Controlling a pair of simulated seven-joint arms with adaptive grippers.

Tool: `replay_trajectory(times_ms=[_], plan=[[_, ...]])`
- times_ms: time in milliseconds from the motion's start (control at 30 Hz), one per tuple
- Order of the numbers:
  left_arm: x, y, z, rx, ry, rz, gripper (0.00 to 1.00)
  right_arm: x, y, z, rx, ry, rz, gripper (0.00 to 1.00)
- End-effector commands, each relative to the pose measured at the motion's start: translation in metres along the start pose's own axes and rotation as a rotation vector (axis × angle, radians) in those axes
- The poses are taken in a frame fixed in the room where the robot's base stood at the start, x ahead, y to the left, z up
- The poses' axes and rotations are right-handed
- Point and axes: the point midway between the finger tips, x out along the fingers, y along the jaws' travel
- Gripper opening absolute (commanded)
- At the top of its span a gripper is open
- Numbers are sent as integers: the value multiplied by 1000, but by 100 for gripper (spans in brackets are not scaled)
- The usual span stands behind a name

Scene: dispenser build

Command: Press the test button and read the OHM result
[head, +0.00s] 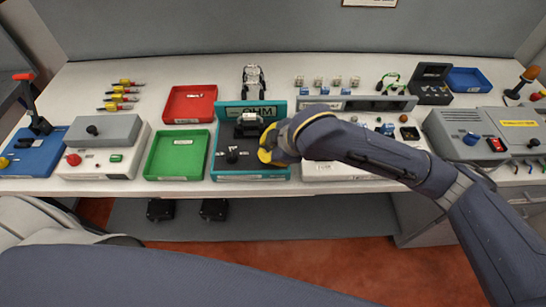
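The teal OHM test station (222,140) stands near the front edge of the bench, left of the middle. Its upright back panel carries the letters OHM (252,112); no result reading can be made out. A dark fixture (249,124) sits below the letters, and a black knob (232,155) stands on the dark front plate. My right gripper (268,152), with yellow parts, is over the right side of this station. Its own wrist covers the fingers, so their opening and any contact are hidden. No test button can be picked out. My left gripper is not in view.
A green tray (178,177) stands directly left of the station, with a red tray (190,103) behind it. A grey-and-white box with buttons (100,160) is farther left. My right arm crosses over a white-fronted station (322,172) to the right. Several screwdrivers lie at back left.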

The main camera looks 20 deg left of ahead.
Motion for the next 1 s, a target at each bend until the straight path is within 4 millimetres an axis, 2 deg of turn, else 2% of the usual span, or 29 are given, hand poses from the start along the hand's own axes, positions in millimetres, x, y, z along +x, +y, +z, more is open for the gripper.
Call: replay_trajectory(times_ms=[1000], plan=[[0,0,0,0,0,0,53,7,-4,4,0,-1,0,0]])
